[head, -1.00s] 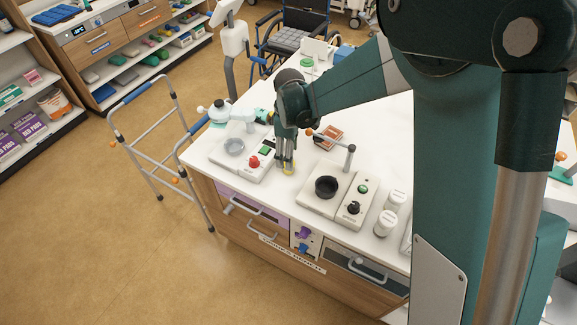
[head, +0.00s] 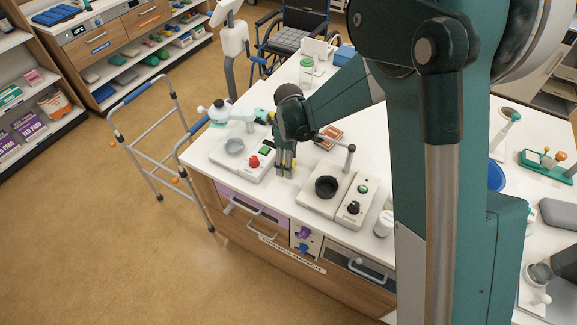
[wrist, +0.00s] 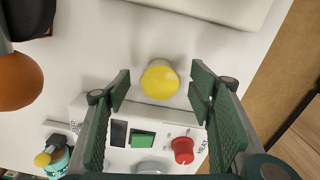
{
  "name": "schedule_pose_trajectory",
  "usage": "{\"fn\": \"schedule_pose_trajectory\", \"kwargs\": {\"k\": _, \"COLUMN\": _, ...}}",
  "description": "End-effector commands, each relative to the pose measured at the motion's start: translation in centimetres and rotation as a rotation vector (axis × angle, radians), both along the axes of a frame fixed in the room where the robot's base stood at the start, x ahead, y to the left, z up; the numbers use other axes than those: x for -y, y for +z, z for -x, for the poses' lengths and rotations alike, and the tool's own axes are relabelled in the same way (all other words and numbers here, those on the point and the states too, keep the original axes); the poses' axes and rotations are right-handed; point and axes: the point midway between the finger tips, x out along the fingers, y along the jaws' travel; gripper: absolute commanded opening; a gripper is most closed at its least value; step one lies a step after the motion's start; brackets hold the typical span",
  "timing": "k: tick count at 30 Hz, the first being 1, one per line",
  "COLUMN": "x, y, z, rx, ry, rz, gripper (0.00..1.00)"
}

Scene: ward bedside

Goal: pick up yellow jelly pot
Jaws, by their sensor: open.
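The yellow jelly pot (wrist: 160,80) shows in the wrist view as a small pale pot with a round yellow top, on the white worktop. It lies between my gripper's (wrist: 160,90) two open green fingers, with a visible gap on each side. In the head view my gripper (head: 285,172) points down at the worktop (head: 298,150), between two white appliances. There the fingers largely hide the pot. I cannot tell how far the fingertips are above the worktop.
A white appliance with a red knob (head: 254,161) and green switch stands close left of my gripper. Another, with a black cup (head: 326,187), stands to the right. A lidded white jar (head: 384,223) is farther right. The worktop's front edge (head: 240,195) is close.

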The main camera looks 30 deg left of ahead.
Motion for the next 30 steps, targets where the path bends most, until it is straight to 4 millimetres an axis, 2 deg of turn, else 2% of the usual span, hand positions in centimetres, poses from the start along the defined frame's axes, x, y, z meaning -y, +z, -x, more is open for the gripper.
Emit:
{"fn": "schedule_pose_trajectory", "kwargs": {"k": 11, "x": 0.0, "y": 0.01, "z": 0.0, "rx": 0.0, "ry": 0.0, "rz": 0.0, "gripper": 0.53}}
{"fn": "schedule_pose_trajectory", "kwargs": {"k": 18, "x": 0.0, "y": 0.01, "z": 0.0, "rx": 0.0, "ry": 0.0, "rz": 0.0, "gripper": 0.23}}
{"fn": "schedule_pose_trajectory", "kwargs": {"k": 30, "x": 0.0, "y": 0.24, "z": 0.0, "rx": 0.0, "ry": 0.0, "rz": 0.0, "gripper": 0.22}}
